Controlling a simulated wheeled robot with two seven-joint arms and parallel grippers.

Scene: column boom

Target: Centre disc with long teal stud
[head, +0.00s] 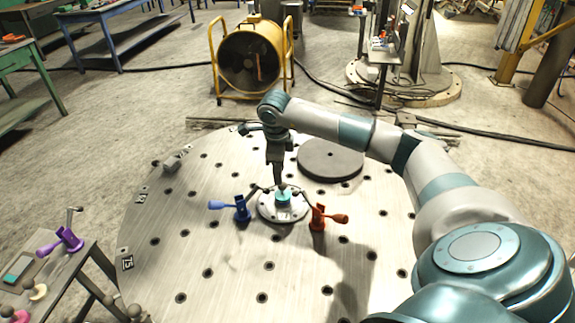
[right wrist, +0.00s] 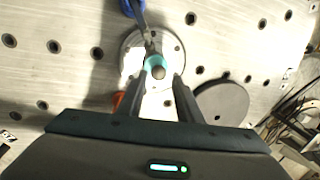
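A light metal disc (head: 268,213) lies flat near the middle of the round, hole-studded table (head: 190,235). A teal stud (head: 283,198) with a grey rounded top stands at its middle. In the right wrist view the stud (right wrist: 154,64) and disc (right wrist: 133,60) lie just beyond the fingers. My right gripper (head: 279,184) points down over the stud. Its fingers (right wrist: 159,80) are apart, one on each side of the stud's top in that view; contact cannot be told. My left gripper is not in view.
A blue clamp (head: 242,210) stands left of the disc and an orange clamp (head: 318,218) right of it, close by. A dark round plate (head: 330,160) lies behind. A side stand (head: 70,285) at lower left holds a purple clamp (head: 68,239). The table's left front is clear.

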